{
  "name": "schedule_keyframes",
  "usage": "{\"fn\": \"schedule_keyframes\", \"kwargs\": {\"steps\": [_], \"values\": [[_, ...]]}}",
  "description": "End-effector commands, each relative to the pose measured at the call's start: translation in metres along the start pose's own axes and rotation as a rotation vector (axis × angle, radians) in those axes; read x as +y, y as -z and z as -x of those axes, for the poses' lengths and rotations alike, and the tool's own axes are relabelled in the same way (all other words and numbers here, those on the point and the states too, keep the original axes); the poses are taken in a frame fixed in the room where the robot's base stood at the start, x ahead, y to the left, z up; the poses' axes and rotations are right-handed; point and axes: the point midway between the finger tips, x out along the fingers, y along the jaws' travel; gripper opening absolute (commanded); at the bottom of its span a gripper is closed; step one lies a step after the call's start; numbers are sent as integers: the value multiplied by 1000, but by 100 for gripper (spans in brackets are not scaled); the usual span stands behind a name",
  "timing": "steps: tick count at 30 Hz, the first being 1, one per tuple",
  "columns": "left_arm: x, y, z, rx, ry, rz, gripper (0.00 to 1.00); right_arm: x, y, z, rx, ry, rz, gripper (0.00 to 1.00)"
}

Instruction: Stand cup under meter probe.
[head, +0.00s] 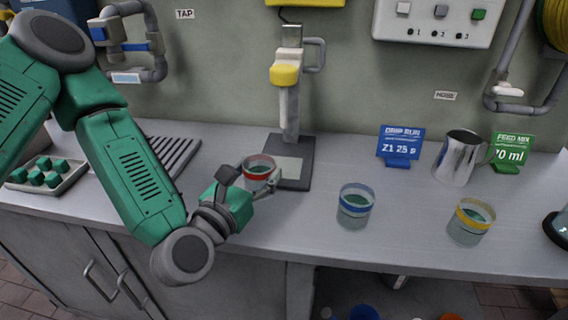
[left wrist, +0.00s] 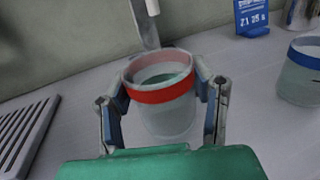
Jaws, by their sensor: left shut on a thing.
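A clear cup with a red band (head: 259,172) holds some greenish liquid and is upright. My left gripper (head: 262,186) is shut around its sides, and the cup also shows between the fingers in the left wrist view (left wrist: 165,105). The meter has a dark base with a pale plate (head: 294,162), a grey post and a yellow head (head: 285,75). The cup is at the front left edge of the base; I cannot tell whether it touches the counter. The lower probe stem (head: 289,112) stands behind and right of the cup. My right gripper is not in view.
A blue-banded cup (head: 355,206) and a yellow-banded cup (head: 470,221) stand to the right. A metal jug (head: 458,158), a blue sign (head: 400,145) and a green sign (head: 511,152) stand behind them. A ribbed rack (head: 175,155) and a tray of green cubes (head: 62,185) are left.

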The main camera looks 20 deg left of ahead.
Motion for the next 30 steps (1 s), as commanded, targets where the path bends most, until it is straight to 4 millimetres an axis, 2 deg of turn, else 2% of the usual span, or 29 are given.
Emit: {"fn": "schedule_keyframes", "kwargs": {"steps": [1, 8, 13, 20, 27, 30], "values": [[0, 5, -5, -9, -1, 1, 13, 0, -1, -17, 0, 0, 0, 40], [0, 4, -18, -8, 2, 5, 13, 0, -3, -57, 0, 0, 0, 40], [-1, -3, -53, -5, 1, 2, 13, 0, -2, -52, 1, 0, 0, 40], [-1, -3, -73, -4, 2, 3, 13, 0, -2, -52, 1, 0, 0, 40], [-1, 0, -111, -3, 3, 1, 13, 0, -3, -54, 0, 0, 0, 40], [-2, 12, -109, 0, 4, 2, 13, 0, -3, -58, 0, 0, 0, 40]]}}
